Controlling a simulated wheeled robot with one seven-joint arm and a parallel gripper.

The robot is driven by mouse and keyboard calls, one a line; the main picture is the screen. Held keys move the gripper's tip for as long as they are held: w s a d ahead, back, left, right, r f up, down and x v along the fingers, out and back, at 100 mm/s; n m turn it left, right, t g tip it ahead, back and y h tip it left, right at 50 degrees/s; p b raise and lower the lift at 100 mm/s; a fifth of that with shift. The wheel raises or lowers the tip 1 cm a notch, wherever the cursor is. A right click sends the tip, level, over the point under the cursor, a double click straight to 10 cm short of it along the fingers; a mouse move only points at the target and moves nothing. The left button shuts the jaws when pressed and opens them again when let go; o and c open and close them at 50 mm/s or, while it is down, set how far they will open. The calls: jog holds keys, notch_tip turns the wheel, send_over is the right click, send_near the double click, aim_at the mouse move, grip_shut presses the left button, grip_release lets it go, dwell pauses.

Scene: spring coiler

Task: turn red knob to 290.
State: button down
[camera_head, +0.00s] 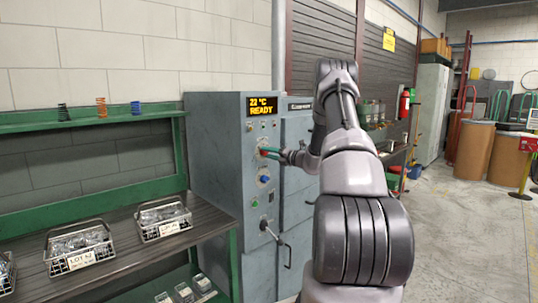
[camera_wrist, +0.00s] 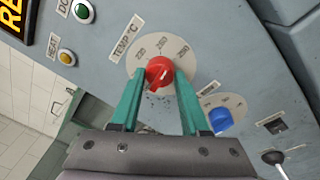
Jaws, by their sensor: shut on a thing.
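The red knob (camera_wrist: 159,73) sits on a round dial plate (camera_wrist: 178,48) labelled TEMP °C in the wrist view. The fingers of my gripper (camera_wrist: 160,82) stand on both sides of the knob and are shut on it. The dial numbers are small and tilted, and I cannot read the pointer's setting surely. In the head view my gripper (camera_head: 271,152) is at the front panel of the grey cabinet (camera_head: 225,165), and the knob is mostly hidden there. The display (camera_head: 262,105) reads 22 °C READY.
A blue knob (camera_wrist: 220,120) sits beside the red one. A green button (camera_wrist: 82,11) and a yellow button (camera_wrist: 66,57) are on the same panel. A lever handle (camera_head: 272,232) sticks out lower on the cabinet. A bench with wire baskets (camera_head: 163,219) stands at the left.

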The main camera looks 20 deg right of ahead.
jog(key=shift+f+m+t, duration=0.15)
jog(key=shift+m+t, duration=0.15)
jog(key=shift+m, duration=1.7)
jog(key=shift+c, duration=2)
grip_release()
jog(key=shift+s, duration=0.1)
jog(key=v, duration=1)
jog(key=shift+s+d, duration=0.2)
jog(key=shift+s, duration=0.1)
